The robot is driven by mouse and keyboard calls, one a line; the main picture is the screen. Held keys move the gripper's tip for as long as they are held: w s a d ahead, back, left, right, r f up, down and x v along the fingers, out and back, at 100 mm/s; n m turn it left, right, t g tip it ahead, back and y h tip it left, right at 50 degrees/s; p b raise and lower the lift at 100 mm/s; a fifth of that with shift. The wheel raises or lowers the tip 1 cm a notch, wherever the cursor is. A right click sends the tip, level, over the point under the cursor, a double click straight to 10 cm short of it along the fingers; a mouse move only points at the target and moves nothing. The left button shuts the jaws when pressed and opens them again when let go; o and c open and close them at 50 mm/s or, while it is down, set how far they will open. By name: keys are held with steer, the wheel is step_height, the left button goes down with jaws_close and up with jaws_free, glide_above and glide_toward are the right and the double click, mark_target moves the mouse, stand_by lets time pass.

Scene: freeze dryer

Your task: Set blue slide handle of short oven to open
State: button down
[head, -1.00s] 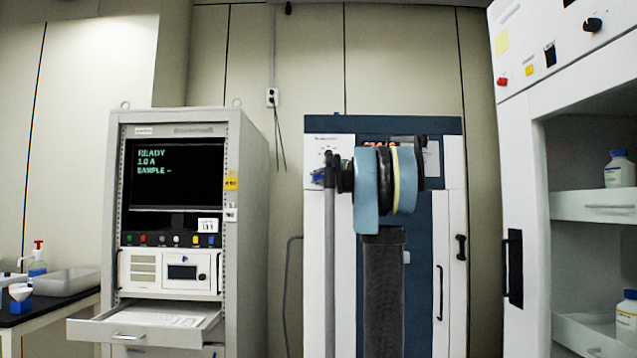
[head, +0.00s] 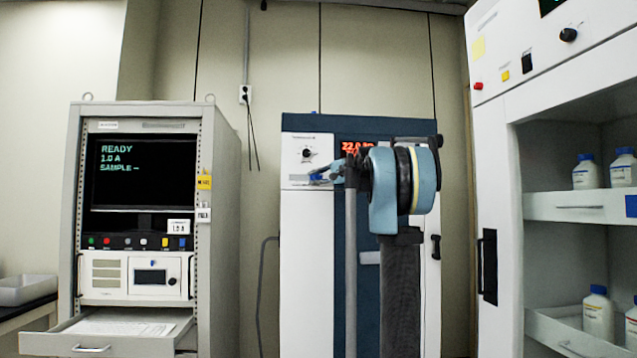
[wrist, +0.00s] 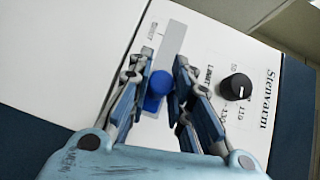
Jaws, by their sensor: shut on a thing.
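The short oven (head: 303,250) is a white and dark blue cabinet straight ahead in the head view. Its blue slide handle (wrist: 157,86) shows in the wrist view on the white panel, toward the lower end of a grey slide track (wrist: 172,42). A small label stands by the track's upper end; I cannot read it surely. My gripper (wrist: 163,60) has a finger on each side of the handle and is shut on it. In the head view my gripper (head: 322,177) is at the panel's front, and its wrist and arm hide much of the oven.
A black dial (wrist: 236,87) sits beside my right finger in the wrist view. A grey instrument rack (head: 150,220) with an open drawer (head: 110,335) stands at left. A white cabinet (head: 493,180) with bottles on open shelves stands close at right.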

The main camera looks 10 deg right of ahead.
steer(key=shift+d+f, duration=0.15)
steer(key=shift+f, duration=0.05)
steer(key=c, duration=1.4)
jaws_free()
steer(key=shift+d, duration=0.1)
steer(key=shift+c, duration=0.2)
steer(key=shift+r, duration=0.1)
steer(key=v, duration=1.1)
steer(key=shift+s+d, duration=0.25)
steer(key=shift+s, duration=0.05)
